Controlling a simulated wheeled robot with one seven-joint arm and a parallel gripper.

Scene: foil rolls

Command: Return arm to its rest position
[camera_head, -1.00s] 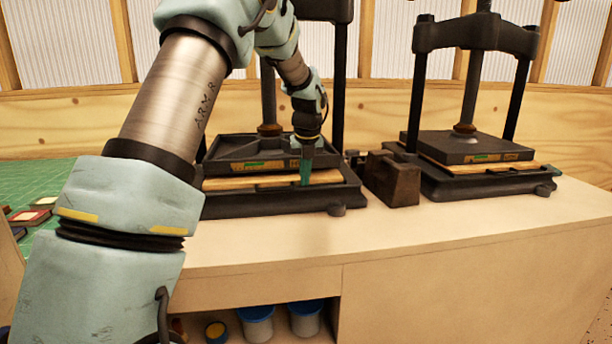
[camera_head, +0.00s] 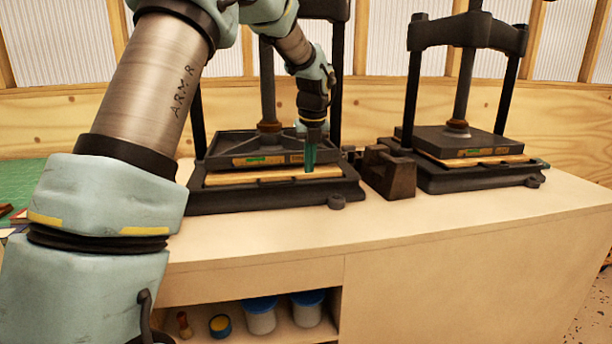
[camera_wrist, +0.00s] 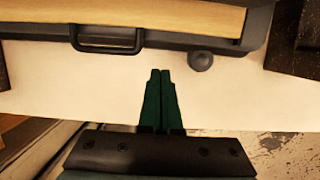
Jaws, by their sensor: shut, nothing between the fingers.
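My gripper (camera_head: 310,160) hangs pointing down in front of the left press (camera_head: 240,195) in the head view. Its green fingers are shut together with nothing between them. In the wrist view the shut fingers (camera_wrist: 161,98) lie over the pale bench top, just short of the press's black handle (camera_wrist: 107,38). My arm comes in from the lower left, bends at the top of the head view and comes down to the gripper. The top bend is partly cut off by the picture's edge.
A second press (camera_head: 470,160) stands at the right, with a dark metal block (camera_head: 388,172) between the two. The bench front (camera_head: 480,270) is clear. A shelf below holds blue-lidded tubs (camera_head: 261,318). A green mat (camera_head: 22,182) lies far left.

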